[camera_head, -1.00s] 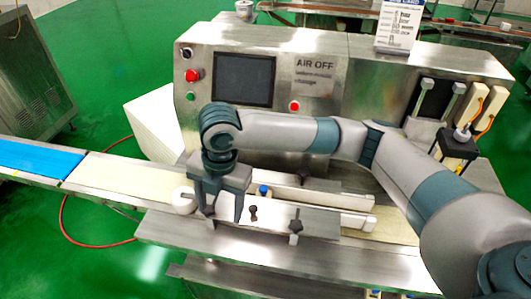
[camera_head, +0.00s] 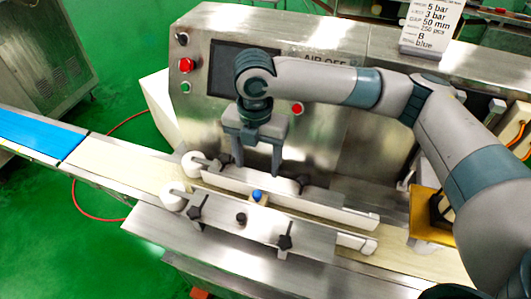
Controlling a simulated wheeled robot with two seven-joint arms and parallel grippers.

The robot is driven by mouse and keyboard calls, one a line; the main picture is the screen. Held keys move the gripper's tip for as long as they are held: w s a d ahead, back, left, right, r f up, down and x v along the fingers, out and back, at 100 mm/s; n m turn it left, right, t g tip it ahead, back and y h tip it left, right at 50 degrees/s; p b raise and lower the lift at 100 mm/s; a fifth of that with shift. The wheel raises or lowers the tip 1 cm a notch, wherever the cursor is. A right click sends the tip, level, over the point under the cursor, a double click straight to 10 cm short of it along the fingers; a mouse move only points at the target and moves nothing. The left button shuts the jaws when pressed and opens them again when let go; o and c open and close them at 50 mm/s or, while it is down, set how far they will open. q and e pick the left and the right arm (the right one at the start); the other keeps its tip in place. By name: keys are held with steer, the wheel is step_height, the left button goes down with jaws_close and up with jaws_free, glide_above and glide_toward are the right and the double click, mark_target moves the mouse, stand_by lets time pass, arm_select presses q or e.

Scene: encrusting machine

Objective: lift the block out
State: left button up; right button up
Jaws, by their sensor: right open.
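A small pale block with a blue top (camera_head: 257,197) sits on the belt between the two white guide rails. Its lower part is partly hidden by the near rail (camera_head: 235,222). My right gripper (camera_head: 257,165) is open and empty. Its two fingers point down at the far guide rail (camera_head: 290,194), behind the block in the picture and apart from it. I cannot tell the exact height of the fingertips above the rail. My left gripper does not show.
The conveyor belt (camera_head: 115,165) runs from the blue section (camera_head: 35,135) into the steel machine. White rollers and black knobs stand on the rails. The control panel with screen and red button (camera_head: 186,65) rises behind. A yellow-framed part (camera_head: 425,215) stands at right.

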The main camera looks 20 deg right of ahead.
mark_target(257, 200)
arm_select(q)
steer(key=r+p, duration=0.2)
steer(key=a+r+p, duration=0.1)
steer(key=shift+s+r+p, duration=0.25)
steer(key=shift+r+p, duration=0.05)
arm_select(e)
steer(key=f, duration=1.7)
steer(key=shift+s+a+f, duration=0.15)
steer(key=shift+s+a, duration=0.05)
steer(key=shift+a, duration=0.05)
steer(key=c, duration=1.2)
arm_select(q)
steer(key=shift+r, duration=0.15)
arm_select(e)
steer(key=shift+r, duration=0.2)
arm_select(q)
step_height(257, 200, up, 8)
steer(key=p, duration=0.8)
arm_select(e)
steer(key=shift+r, duration=4.35)
